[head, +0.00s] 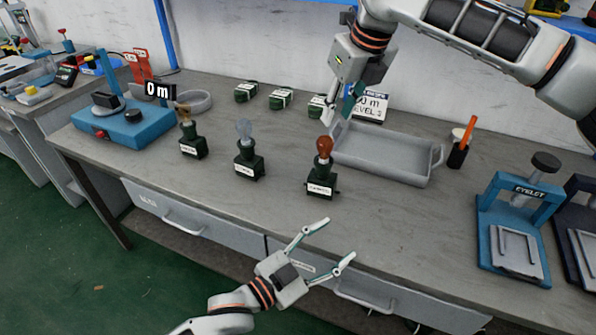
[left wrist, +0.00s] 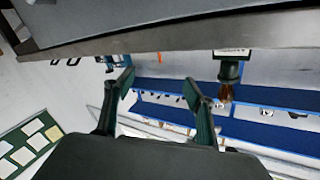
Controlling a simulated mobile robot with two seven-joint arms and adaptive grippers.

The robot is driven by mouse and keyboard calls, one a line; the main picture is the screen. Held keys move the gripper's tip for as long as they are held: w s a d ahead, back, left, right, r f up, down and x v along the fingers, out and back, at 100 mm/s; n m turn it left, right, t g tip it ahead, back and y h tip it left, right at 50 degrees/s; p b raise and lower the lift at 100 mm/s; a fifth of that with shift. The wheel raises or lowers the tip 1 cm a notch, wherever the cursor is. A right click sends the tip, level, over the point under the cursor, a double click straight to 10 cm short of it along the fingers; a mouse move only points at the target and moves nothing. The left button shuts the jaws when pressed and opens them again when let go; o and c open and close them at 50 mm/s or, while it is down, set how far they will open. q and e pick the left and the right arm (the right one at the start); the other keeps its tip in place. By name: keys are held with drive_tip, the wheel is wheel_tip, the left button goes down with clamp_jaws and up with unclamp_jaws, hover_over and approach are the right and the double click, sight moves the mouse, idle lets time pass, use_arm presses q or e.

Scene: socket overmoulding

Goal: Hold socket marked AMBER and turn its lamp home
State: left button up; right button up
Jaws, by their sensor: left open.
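Three dark green sockets with white labels stand upright on the grey bench in the head view; I cannot read the labels. The left socket (head: 194,148) bears a yellow-brown lamp (head: 184,113), the middle socket (head: 250,168) a clear lamp (head: 244,129), and the right socket (head: 322,186) an orange-red lamp (head: 324,148). My left gripper (head: 337,240) is open and empty at the bench's front edge, below the right socket. In the left wrist view its fingers (left wrist: 160,82) are apart, with a socket (left wrist: 229,70) and reddish lamp (left wrist: 225,93) upside down beyond. My right gripper (head: 344,112) is above the tray's left end; its finger gap is unclear.
A grey tray (head: 385,172) lies behind the right socket. Several dark green blocks (head: 281,98) stand at the back. A blue device (head: 125,124) is at the left, a blue press (head: 515,235) at the right. An orange-and-black marker holder (head: 459,150) stands by the tray.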

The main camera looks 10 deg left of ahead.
use_arm(q)
drive_tip(key=shift+n+g+h, duration=0.6)
drive_tip(key=shift+g+h, duration=0.1)
drive_tip(key=w+a+r, duration=0.1)
drive_tip(key=w, duration=0.1)
drive_tip(key=w+a+r, duration=0.1)
drive_tip(key=w, duration=0.2)
drive_tip(key=w+a+r, duration=0.1)
drive_tip(key=w, duration=0.1)
drive_tip(key=shift+w, duration=0.35)
drive_tip(key=n, duration=0.2)
approach(316, 164)
drive_tip(key=x, duration=0.5)
drive_tip(key=shift+f, duration=0.1)
drive_tip(key=shift+x, duration=3.8)
drive_tip(key=shift+a, duration=0.1)
drive_tip(key=shift+c, duration=0.4)
